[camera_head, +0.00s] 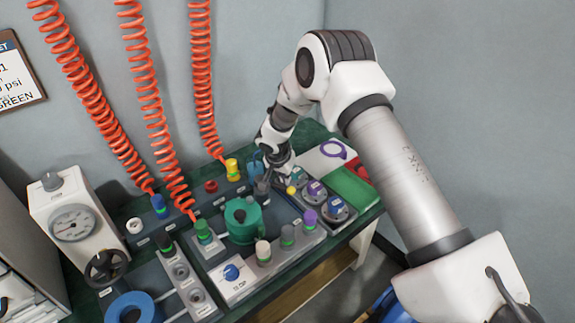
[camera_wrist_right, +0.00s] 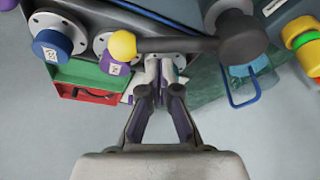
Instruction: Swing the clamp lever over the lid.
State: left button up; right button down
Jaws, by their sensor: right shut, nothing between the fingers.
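The clamp lever (camera_wrist_right: 180,45) is a dark bar with a yellow ball knob (camera_wrist_right: 122,44) at its left end and a thick dark pivot post (camera_wrist_right: 240,38) at its right end in the wrist view. In the head view the yellow knob (camera_head: 291,190) points right, away from the green pot (camera_head: 243,225) with its green lid (camera_head: 240,206). The lever is not over the lid. My right gripper (camera_wrist_right: 165,65) is shut and empty, its fingertips close to the lever's middle; I cannot tell if they touch. In the head view the right gripper (camera_head: 276,180) is partly hidden. My left gripper is not in view.
Round fittings with purple and blue caps (camera_head: 338,206) stand right of the lever. A blue wire hook (camera_wrist_right: 240,88) is beside the post. Capped posts (camera_head: 264,252) stand in front of the pot. A gauge box (camera_head: 72,222) is at left, and orange coiled hoses (camera_head: 145,90) hang behind.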

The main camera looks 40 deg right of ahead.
jog(key=shift+s+a, duration=0.3)
jog(key=shift+a, duration=0.15)
jog(key=shift+s+a+m+b, duration=0.1)
jog(key=shift+m+b, duration=0.3)
